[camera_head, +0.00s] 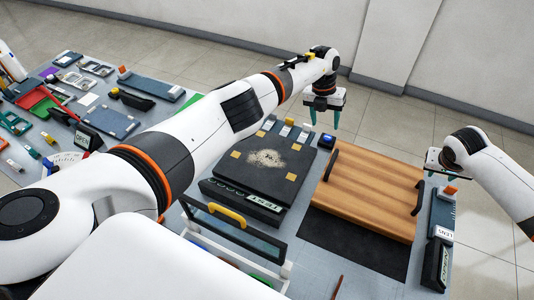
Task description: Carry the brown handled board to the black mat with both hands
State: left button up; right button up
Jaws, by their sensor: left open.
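The brown board (368,192) lies flat on the table right of centre, with a dark handle at its left edge (330,164) and another at its right edge (418,198). The black mat (345,248) shows along the board's near side; I cannot tell whether it runs under the board. My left gripper (326,116) is open and empty, above the board's far left corner and apart from the left handle. My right gripper (438,174) is near the board's far right corner, above and beyond the right handle; its fingers are small and partly hidden.
A dark square pad (262,162) with tan patches and a TEST block (262,204) stand left of the board. A LENS box (442,222) and a black block (434,264) stand close at its right. A clear rack with yellow handle (228,216) is nearer. My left arm hides much of the table.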

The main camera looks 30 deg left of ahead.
jog(key=shift+p+v, duration=0.9)
jog(key=shift+p, duration=0.1)
jog(key=shift+d+r, duration=0.1)
jog(key=d+r+p, duration=0.1)
jog(key=p, duration=0.1)
jog(key=s+d+r+p, duration=0.1)
jog(key=d+p, duration=0.1)
jog(key=shift+s+d+r+p, duration=0.1)
jog(key=shift+d+r+p, duration=0.2)
jog(key=shift+p, duration=0.1)
jog(key=shift+a, duration=0.1)
